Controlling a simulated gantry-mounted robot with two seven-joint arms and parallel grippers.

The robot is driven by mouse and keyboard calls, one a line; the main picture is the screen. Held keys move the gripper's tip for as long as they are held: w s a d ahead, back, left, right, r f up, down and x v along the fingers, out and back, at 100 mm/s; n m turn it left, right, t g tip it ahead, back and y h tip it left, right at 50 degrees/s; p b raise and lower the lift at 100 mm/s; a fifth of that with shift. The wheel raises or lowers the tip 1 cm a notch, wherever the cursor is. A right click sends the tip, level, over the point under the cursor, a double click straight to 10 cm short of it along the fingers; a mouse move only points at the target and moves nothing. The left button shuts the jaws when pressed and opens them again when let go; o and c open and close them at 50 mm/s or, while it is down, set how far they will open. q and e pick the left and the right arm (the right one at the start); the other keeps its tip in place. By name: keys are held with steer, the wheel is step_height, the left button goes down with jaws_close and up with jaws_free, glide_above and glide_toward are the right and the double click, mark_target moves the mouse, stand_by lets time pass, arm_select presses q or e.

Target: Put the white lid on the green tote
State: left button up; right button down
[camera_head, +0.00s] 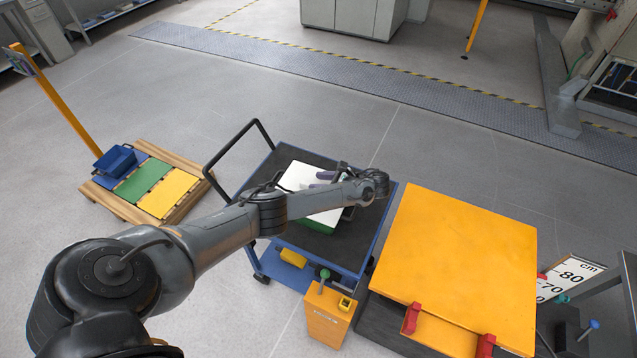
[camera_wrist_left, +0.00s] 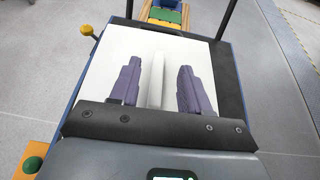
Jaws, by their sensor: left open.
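The white lid (camera_head: 299,176) lies over the green tote (camera_head: 318,226) on the cart; only a green strip of the tote shows below the lid's near edge. I cannot tell whether the lid is fully seated. In the left wrist view the lid (camera_wrist_left: 108,75) fills the middle, with a raised white bar (camera_wrist_left: 155,78) across it. My left gripper (camera_head: 326,176) is above the lid. In the wrist view its two purple fingers (camera_wrist_left: 158,65) are open, one on each side of the bar, with gaps. My forearm hides part of the lid and tote. My right gripper is not in view.
The blue-framed cart (camera_head: 362,258) has a dark top and a black push handle (camera_head: 238,143). A large orange-topped block (camera_head: 465,258) stands close on the right. An orange post with a green button (camera_head: 328,316) stands in front. A pallet (camera_head: 128,213) with a blue bin (camera_head: 115,160) is at left.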

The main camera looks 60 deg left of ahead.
arm_select(q)
steer(key=p+v, duration=0.1)
steer(key=v, duration=0.8)
steer(key=shift+w+d, duration=0.15)
steer(key=shift+d, duration=0.05)
steer(key=shift+v, duration=0.85)
